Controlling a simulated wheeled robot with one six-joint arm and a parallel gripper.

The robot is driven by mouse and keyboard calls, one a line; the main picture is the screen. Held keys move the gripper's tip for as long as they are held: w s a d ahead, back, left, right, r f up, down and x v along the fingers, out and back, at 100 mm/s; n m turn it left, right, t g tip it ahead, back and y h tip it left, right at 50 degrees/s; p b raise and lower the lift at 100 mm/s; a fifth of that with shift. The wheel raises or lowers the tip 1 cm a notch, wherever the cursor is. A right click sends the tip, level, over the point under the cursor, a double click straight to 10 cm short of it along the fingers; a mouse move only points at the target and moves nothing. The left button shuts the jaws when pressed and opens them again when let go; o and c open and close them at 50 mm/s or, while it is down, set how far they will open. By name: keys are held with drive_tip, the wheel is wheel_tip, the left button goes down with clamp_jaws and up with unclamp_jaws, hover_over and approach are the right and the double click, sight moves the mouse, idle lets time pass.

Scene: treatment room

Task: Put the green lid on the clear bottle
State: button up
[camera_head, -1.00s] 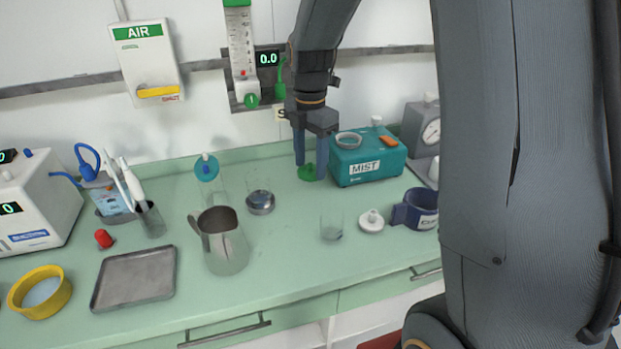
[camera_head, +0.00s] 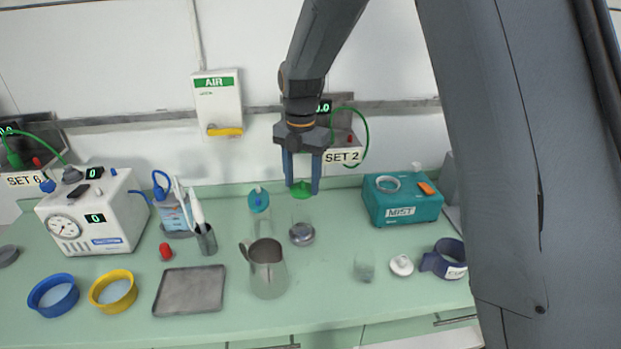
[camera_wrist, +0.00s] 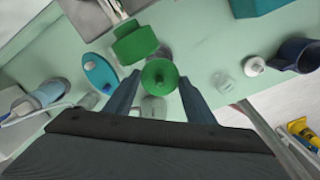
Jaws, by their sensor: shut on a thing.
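The green lid (camera_head: 301,189) is held between the fingertips of my gripper (camera_head: 302,187), raised above the back of the counter. In the wrist view the lid (camera_wrist: 160,76) shows round between the two fingers. A clear, see-through bottle (camera_head: 302,211) stands upright below the lid, with a round metal piece (camera_head: 302,236) at its foot; its outline is faint, and I cannot tell whether the two are joined. The lid is apart from it.
A metal jug (camera_head: 267,273) stands in front. The teal MIST box (camera_head: 402,203) is to the right. A clear beaker (camera_head: 364,266), a white cap (camera_head: 401,265) and a blue mug (camera_head: 444,262) stand front right. A tray (camera_head: 190,290) lies left. Another green piece (camera_wrist: 135,42) shows in the wrist view.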

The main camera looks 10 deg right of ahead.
sight(301, 192)
drive_tip(key=shift+a+f+b, duration=0.15)
drive_tip(key=shift+f+b, duration=1.15)
drive_tip(key=shift+f, duration=0.55)
drive_tip(key=shift+f, duration=1.55)
idle(1.9)
drive_tip(key=o, duration=1.1)
drive_tip(key=shift+r, duration=0.15)
drive_tip(key=shift+r+p, duration=2.1)
drive_tip(key=shift+r, duration=1.3)
